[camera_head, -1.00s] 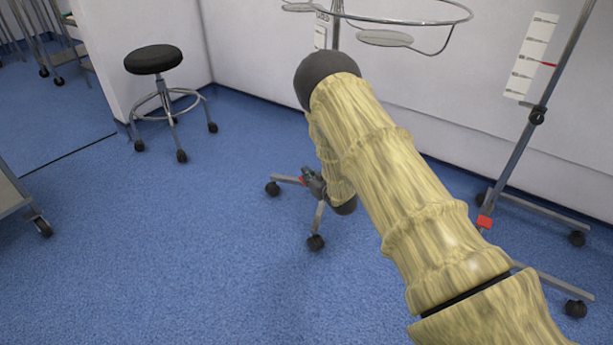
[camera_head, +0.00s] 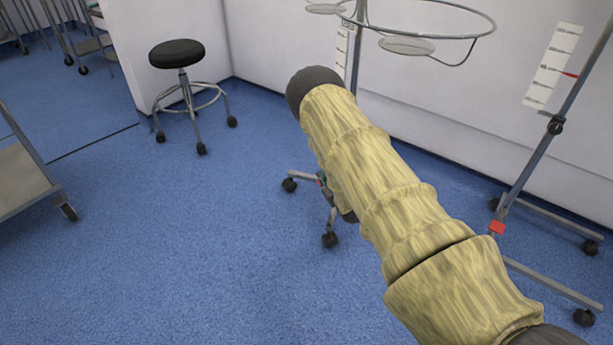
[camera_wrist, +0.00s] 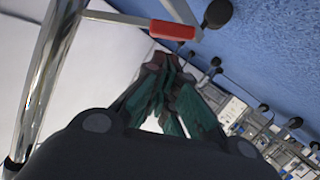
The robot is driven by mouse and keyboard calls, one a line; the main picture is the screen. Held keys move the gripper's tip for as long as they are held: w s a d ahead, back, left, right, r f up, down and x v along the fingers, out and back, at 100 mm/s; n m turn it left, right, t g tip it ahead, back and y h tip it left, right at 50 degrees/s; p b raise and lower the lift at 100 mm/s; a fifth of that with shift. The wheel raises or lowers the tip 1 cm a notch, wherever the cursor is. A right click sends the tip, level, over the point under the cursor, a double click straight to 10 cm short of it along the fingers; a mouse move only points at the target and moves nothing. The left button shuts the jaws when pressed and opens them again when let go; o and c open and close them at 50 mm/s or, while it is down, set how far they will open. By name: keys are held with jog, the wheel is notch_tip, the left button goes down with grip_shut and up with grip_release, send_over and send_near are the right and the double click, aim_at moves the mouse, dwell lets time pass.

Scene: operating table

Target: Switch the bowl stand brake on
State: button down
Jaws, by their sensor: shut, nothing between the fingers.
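The bowl stand has a ring (camera_head: 480,32) with flat side plates at the top and a steel pole. Its low legs end in black casters (camera_head: 329,240). In the wrist view its shiny pole (camera_wrist: 42,85) is at the left, and its red brake pedal (camera_wrist: 172,30) sits on a leg near the top. My gripper (camera_wrist: 165,65) is shut and empty, with its fingertips just below the red pedal in the picture. I cannot tell whether they touch it. In the head view my arm hides most of the gripper and part of the stand's base.
Another wheeled stand with a red pedal (camera_head: 497,228) is at the right by the white wall. A black round stool (camera_head: 176,54) stands at the back left. A metal cart (camera_head: 22,180) is at the left edge. The blue floor (camera_head: 190,260) between is clear.

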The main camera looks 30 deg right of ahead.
jog(key=s+a+r+p, duration=0.2)
jog(key=s+r+p, duration=0.4)
jog(key=s+p, duration=0.2)
jog(key=shift+s+a, duration=0.15)
jog(key=shift+s, duration=0.75)
jog(key=shift+f, duration=0.1)
